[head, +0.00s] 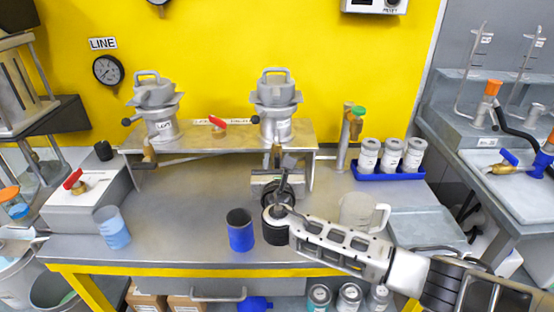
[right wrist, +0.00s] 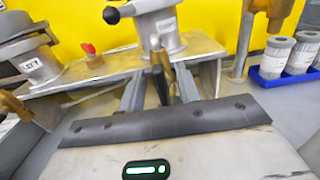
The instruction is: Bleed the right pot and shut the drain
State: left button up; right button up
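The right pot (head: 276,105) is a grey lidded vessel on the metal shelf; its lower part shows in the right wrist view (right wrist: 160,28). Under it hangs a drain with a brass and dark lever (head: 276,156). My right gripper (head: 283,168) is directly in front of this drain. In the right wrist view its two grey fingers (right wrist: 160,92) stand apart, with the dark lever (right wrist: 159,82) appearing between them. I see gaps beside the lever; contact cannot be told. A red-handled valve (head: 217,125) sits on the shelf between the pots. My left gripper is out of view.
The left pot (head: 157,108) stands on the same shelf (head: 200,140). A blue cup (head: 240,232), a clear mug (head: 362,212) and a beaker of blue liquid (head: 112,228) stand on the bench. A blue tray (head: 386,175) holds white canisters. The bench centre-left is clear.

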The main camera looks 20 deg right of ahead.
jog(key=shift+w+d, duration=0.15)
jog(key=shift+w, duration=0.3)
grip_shut()
